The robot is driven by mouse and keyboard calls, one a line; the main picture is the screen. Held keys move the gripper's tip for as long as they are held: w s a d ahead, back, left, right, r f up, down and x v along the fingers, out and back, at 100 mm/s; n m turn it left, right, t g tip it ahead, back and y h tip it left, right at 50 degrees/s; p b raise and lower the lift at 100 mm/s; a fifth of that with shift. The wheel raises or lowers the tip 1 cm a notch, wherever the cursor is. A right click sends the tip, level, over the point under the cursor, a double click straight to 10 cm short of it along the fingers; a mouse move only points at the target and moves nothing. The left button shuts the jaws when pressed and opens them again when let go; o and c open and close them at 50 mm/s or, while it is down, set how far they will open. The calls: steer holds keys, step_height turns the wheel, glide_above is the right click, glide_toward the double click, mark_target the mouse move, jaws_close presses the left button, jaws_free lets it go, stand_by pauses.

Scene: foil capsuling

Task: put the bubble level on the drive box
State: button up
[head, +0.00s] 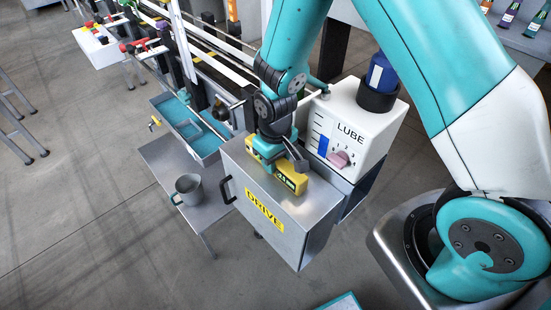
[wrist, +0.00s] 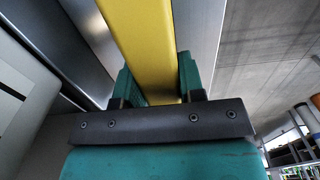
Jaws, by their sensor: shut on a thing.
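The bubble level is a yellow bar (head: 293,180) in the head view, at the top of the grey drive box. My gripper (head: 265,155) is shut on it near its left end. In the wrist view the yellow level (wrist: 148,50) runs between the two teal fingers of my gripper (wrist: 155,85). The drive box (head: 305,220) is a grey metal box with a yellow DRIVE label and a black handle on its front. The level is over the box's top; I cannot tell whether it touches it.
A white LUBE box (head: 350,125) with a blue bottle (head: 380,75) stands right behind the drive box. A grey mug (head: 188,188) sits on a low shelf (head: 165,160) at left. A blue-lined tray (head: 190,125) lies behind that. The drive box's front top is bare.

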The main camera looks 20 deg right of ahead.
steer(key=shift+f, duration=0.15)
steer(key=o, duration=1)
step_height(320, 180, up, 12)
steer(key=b, duration=0.2)
steer(key=s+a+r+n+y, duration=0.1)
steer(key=s+a+r+y, duration=0.1)
steer(key=s+r, duration=0.4)
steer(key=s+a+r+n+y, duration=0.2)
steer(key=s+r, duration=0.5)
steer(key=s, duration=0.5)
steer(key=shift+s+a+r, duration=0.25)
steer(key=shift+s+a, duration=0.05)
